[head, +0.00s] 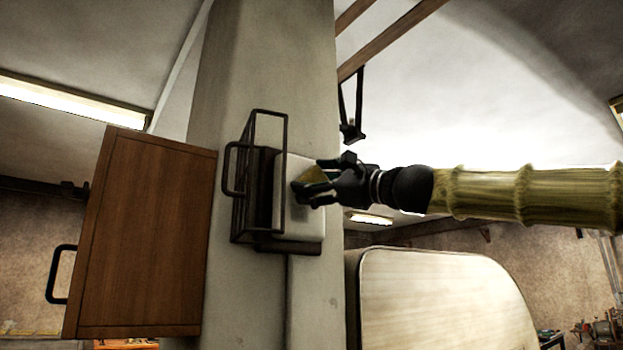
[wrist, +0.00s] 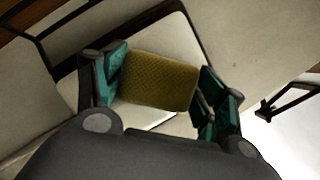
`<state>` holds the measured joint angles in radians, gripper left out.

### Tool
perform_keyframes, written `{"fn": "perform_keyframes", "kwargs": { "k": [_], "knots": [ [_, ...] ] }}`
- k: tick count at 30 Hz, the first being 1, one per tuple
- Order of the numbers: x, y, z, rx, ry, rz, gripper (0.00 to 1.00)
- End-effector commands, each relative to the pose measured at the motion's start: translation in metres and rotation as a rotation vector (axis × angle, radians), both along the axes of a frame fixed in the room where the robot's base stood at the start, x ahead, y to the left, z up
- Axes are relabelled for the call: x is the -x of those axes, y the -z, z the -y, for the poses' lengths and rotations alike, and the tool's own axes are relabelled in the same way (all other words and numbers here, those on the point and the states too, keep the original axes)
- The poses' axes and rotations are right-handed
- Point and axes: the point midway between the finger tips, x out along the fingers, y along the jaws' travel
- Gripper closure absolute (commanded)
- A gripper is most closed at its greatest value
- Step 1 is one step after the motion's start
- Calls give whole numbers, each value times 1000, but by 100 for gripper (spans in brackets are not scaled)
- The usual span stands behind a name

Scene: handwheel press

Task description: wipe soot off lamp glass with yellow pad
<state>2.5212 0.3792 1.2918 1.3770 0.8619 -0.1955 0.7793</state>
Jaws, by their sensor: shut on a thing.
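The lamp glass (head: 305,220) is a pale, box-like block in a dark frame on the column. No soot can be made out on the part that shows. The yellow pad (wrist: 158,81) is between the fingers of my gripper (wrist: 160,88) in the wrist view. My gripper (head: 322,182) is shut on the pad, which partly shows in the head view (head: 316,174). The pad is in front of the pale glass face; the wrist view shows the glass (wrist: 175,45) behind it. Whether the pad touches the glass cannot be told.
A dark wire guard (head: 268,113) stands swung out to the left of the glass. A brown wooden door (head: 150,235) with a black handle is at the left. The concrete column (head: 250,60) carries the lamp. A dark bracket (head: 352,130) hangs right of the column.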

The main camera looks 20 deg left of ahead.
Motion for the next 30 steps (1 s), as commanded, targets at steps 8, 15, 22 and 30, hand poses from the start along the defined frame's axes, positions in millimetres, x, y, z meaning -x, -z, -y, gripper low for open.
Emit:
{"fn": "perform_keyframes", "kwargs": {
  "k": [8, 15, 22, 30],
  "knots": [
    [-13, -1, 9, 0, 2, -2, 48],
    [-26, -1, 19, 0, 2, -1, 48],
    [-32, 0, 23, 0, 2, -1, 48],
    [-30, 1, 25, 0, 2, -1, 48]
  ]
}}
